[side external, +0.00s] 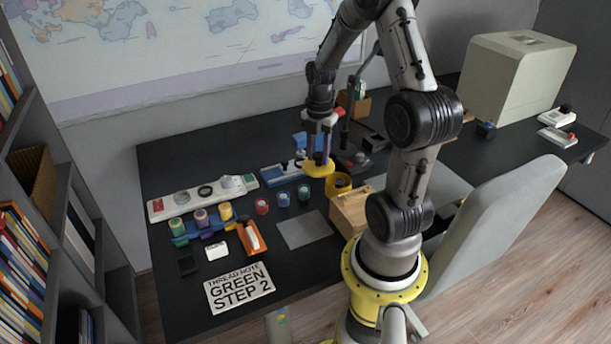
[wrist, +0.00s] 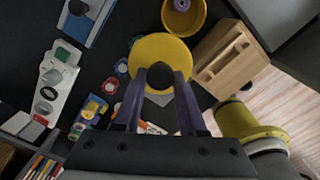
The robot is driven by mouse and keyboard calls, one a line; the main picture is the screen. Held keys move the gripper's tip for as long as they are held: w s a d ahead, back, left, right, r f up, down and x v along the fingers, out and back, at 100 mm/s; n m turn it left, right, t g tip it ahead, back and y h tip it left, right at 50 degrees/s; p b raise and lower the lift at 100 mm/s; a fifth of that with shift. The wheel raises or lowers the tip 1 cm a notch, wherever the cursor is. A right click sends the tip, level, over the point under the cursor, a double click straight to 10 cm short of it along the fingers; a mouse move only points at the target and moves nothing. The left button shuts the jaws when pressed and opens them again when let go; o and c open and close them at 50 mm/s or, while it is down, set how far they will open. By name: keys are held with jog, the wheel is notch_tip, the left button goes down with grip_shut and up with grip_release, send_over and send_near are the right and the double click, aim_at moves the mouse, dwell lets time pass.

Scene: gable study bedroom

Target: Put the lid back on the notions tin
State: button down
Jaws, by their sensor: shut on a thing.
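The yellow round lid (side external: 318,168) is held in my gripper (side external: 319,156), above the dark desk. In the wrist view the lid (wrist: 160,52) sits at the fingertips of my gripper (wrist: 162,74), which is shut on it. The notions tin (side external: 340,186) is a yellow, open-topped round tin on the desk, just right of the lid and lower. In the wrist view the tin (wrist: 201,20) is beyond the lid, up and right, apart from it. A purple item (wrist: 181,5) shows inside it.
A wooden box (side external: 349,212) stands close to the tin. Small red, blue and green pots (side external: 283,199) stand left of the lid. A note card (side external: 240,288) lies near the front edge.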

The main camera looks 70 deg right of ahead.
jog(key=s+d+m, duration=0.3)
jog(key=s+d, duration=0.2)
jog(key=d, duration=0.1)
notch_tip(320, 180, down, 7)
jog(key=shift+w, duration=0.15)
dwell(0.3)
jog(key=shift+f, duration=0.1)
dwell(1.9)
grip_release()
dwell(0.6)
notch_tip(320, 180, up, 7)
dwell(1.2)
